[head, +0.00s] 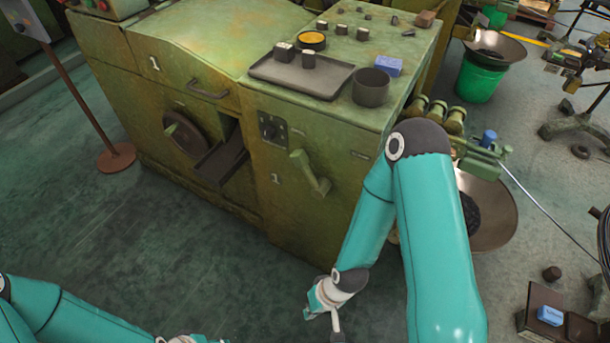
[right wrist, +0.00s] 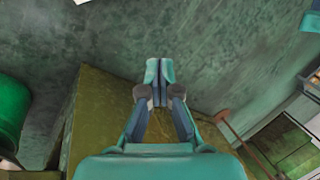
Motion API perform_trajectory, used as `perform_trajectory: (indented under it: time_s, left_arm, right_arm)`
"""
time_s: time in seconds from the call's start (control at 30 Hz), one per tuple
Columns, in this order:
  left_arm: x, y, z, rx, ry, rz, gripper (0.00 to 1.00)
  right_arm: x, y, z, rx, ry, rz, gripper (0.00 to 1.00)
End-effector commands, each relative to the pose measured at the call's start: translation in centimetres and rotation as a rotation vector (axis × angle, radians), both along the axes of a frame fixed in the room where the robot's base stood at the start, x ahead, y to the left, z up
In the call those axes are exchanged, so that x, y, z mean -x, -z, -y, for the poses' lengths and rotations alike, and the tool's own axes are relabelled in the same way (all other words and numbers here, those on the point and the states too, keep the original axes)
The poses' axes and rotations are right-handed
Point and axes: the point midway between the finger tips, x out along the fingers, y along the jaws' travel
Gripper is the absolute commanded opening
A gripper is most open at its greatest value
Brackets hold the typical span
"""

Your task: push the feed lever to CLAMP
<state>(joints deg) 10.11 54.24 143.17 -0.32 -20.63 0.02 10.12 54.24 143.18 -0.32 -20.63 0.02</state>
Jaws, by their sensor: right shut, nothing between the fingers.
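A green lever (head: 309,171), which looks like the feed lever, sits on the front of the green heading machine (head: 345,140). Its arm slants up and left from a hub. Labels near it are too small to read. My right gripper (head: 337,326) is in front of the machine, below and apart from the lever, at the bottom of the head view. In the right wrist view its fingers (right wrist: 160,72) are together with nothing between them, and the lever cannot be made out. My left gripper (head: 190,339) is mostly cut off at the bottom edge.
A tray (head: 290,78), a dark cup (head: 371,87) and a blue box (head: 389,66) stand on the machine top. A dark chute (head: 222,160) juts from the front. A wide pan (head: 488,210) is at the right. The floor (head: 150,240) before the machine is clear.

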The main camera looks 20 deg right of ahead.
Motion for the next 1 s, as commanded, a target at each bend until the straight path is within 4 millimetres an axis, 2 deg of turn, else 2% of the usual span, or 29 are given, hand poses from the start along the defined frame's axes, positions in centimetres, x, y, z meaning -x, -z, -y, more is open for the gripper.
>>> perform_trajectory:
  time_s: [0.33,0.43,0.47,0.57,0.67,0.77,0.87,0.97,1.0]
  left_arm:
    - [0.0,0.1,0.0,0.000,0.000,0.000,0.40]
    - [0.0,0.5,0.0,0.000,0.000,0.000,0.40]
    - [0.0,0.6,0.0,0.000,0.000,0.000,0.40]
    - [0.0,1.6,0.0,0.000,0.000,0.000,0.40]
    - [0.0,2.9,0.0,0.000,0.000,0.000,0.40]
    - [0.0,4.5,0.0,0.000,0.000,0.000,0.40]
    - [0.0,6.1,0.0,0.000,0.000,0.000,0.40]
    - [0.0,7.6,0.0,0.000,0.000,0.000,0.40]
    - [0.0,8.3,0.0,0.000,0.000,0.000,0.40]
  right_arm:
    - [0.0,0.1,-0.1,-0.002,-0.006,-0.001,0.00]
    - [-0.1,0.5,-0.8,-0.015,-0.051,-0.010,0.00]
    - [0.0,0.8,-0.3,-0.022,-0.077,-0.018,0.00]
    - [0.1,2.0,-1.1,-0.045,-0.215,-0.050,0.00]
    - [0.3,3.9,-2.3,-0.041,-0.435,-0.106,0.00]
    - [0.0,6.3,-1.6,0.054,-0.709,-0.177,0.00]
    - [-2.6,8.4,0.8,0.253,-0.986,-0.236,0.00]
    - [-7.8,9.0,3.6,0.552,-1.199,-0.266,0.00]
    - [-10.6,8.6,4.4,0.695,-1.260,-0.264,0.00]
